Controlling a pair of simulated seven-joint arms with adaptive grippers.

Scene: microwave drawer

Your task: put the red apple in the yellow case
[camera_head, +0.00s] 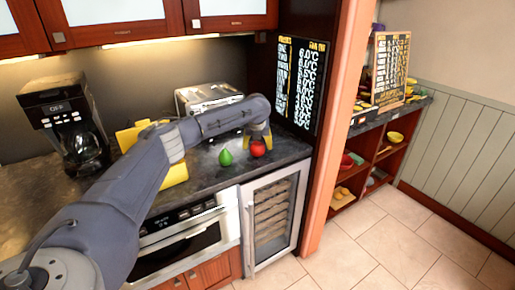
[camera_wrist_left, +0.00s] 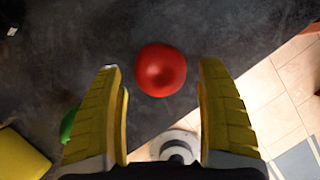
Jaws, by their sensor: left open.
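The red apple (camera_head: 258,148) sits on the dark counter near its front edge, and it also shows in the left wrist view (camera_wrist_left: 161,70). My left gripper (camera_head: 257,138) is over the apple. In the left wrist view my left gripper (camera_wrist_left: 162,75) is open, with yellow fingers on both sides of the apple and gaps between, so it holds nothing. The yellow case (camera_head: 175,172) stands on the counter to the left, partly hidden behind my left arm. A corner of the yellow case (camera_wrist_left: 20,158) shows at lower left in the wrist view. My right gripper is not in view.
A green pear (camera_head: 225,158) stands just left of the apple. A toaster (camera_head: 208,97) is behind, and a coffee maker (camera_head: 68,125) is at the back left. A microwave drawer (camera_head: 185,238) and a wine cooler (camera_head: 272,215) are below the counter. A menu board (camera_head: 300,84) is behind.

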